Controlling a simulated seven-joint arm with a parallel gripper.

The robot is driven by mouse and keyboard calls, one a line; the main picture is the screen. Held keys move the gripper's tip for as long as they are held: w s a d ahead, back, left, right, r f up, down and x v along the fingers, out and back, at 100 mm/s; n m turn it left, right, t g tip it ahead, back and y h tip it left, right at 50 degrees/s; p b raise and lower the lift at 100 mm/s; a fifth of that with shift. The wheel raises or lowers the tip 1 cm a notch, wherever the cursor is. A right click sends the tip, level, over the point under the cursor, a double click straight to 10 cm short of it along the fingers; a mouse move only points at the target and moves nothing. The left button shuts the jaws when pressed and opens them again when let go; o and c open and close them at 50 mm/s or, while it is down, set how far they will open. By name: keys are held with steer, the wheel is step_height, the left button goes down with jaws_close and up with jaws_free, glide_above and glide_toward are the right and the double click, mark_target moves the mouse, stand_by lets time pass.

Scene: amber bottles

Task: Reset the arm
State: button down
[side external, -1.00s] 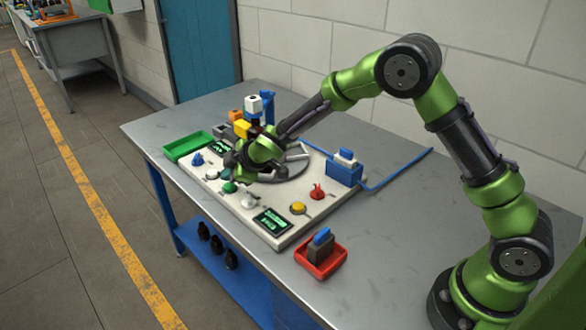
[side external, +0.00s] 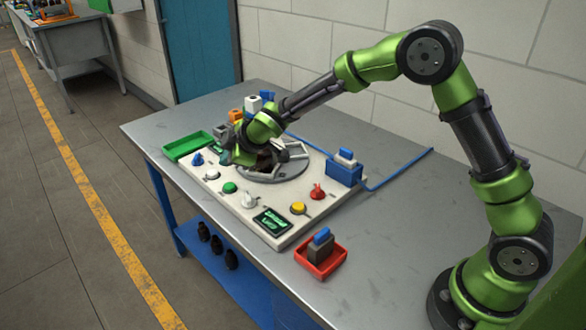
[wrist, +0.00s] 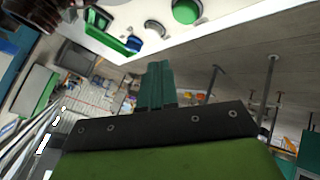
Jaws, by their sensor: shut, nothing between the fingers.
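My gripper (side external: 230,157) is over the left part of the white control panel (side external: 285,236), near its blue and white knobs. In the wrist view its green fingers (wrist: 156,85) are pressed together with nothing between them. My wrist hides part of the round grey turntable (side external: 275,177) on the panel. A dark brown object, perhaps an amber bottle (side external: 264,165), shows partly at the turntable behind my wrist. I cannot tell whether the gripper touches the panel.
Several dark bottles (side external: 217,246) stand on the lower shelf.

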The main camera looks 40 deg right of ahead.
steer(key=shift+s+d+f+m+g, duration=0.15)
steer(key=shift+s+f+m+g, duration=0.15)
steer(key=shift+s+f, duration=0.2)
steer(key=shift+s+d+f+m+g, duration=0.2)
steer(key=shift+s+f+m, duration=0.1)
steer(key=shift+s+f, duration=0.15)
steer(key=s+d+r+m, duration=0.2)
steer(key=s+r+m, duration=0.2)
steer(key=s, duration=0.7)
steer(key=s+d+r+m, duration=0.3)
steer(key=s+r+m, duration=0.2)
steer(key=s, duration=0.6)
steer(key=s+d+r+m, duration=0.2)
steer(key=s+r+m, duration=0.2)
steer(key=s, duration=0.7)
steer(key=shift+s+d+r+m+g, duration=0.15)
steer(key=shift+d+r+m+g, duration=0.2)
steer(key=shift+r, duration=1.05)
